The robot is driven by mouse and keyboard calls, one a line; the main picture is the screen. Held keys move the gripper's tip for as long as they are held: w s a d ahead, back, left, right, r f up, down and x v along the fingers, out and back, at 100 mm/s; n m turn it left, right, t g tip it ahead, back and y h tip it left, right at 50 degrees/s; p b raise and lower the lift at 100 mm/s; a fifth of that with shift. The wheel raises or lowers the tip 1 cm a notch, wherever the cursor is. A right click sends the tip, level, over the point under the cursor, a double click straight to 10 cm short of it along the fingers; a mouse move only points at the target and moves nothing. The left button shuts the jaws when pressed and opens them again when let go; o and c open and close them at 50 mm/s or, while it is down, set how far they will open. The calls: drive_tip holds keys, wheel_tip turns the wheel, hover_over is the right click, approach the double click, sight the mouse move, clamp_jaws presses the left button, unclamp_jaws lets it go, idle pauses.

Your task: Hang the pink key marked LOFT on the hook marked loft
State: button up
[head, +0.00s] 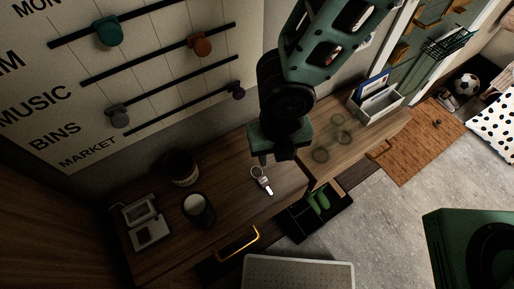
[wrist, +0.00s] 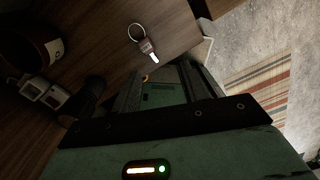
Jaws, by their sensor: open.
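A key (head: 264,183) with a ring and a small tag lies on the dark wooden bench top (head: 235,165). It also shows near the top of the wrist view (wrist: 147,45), where the tag looks dull pinkish; its lettering is too small to read. My gripper (head: 273,157) is above the bench, near the key's ring end in the head view, open and empty. In the wrist view its two fingers (wrist: 165,88) point toward the bench edge, with the key beyond them. No hook marked loft can be made out; brown hook-like pegs (head: 400,52) show at the upper right.
A dark cup (head: 198,208), a round jar (head: 181,167) and a pale two-part device (head: 146,224) stand at the bench's left. A white organiser (head: 380,104) stands at the right.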

sight(264, 181)
drive_tip(key=f+n+b, duration=0.1)
drive_tip(key=f+b, duration=0.2)
drive_tip(key=f, duration=0.1)
drive_tip(key=a+f+n+b, duration=0.1)
drive_tip(key=f+b, duration=0.1)
drive_tip(key=f, duration=0.2)
drive_tip(key=a+f+n+b, duration=0.1)
drive_tip(key=f+n+b, duration=0.1)
drive_tip(key=f+b, duration=0.1)
drive_tip(key=shift+s+a+f+b, duration=0.15)
drive_tip(key=shift+s+f+b, duration=0.2)
drive_tip(key=shift+s+f, duration=0.1)
clamp_jaws()
wheel_tip(264, 181, up, 8)
drive_tip(key=p, duration=0.8)
drive_tip(key=shift+r, duration=0.1)
idle(0.4)
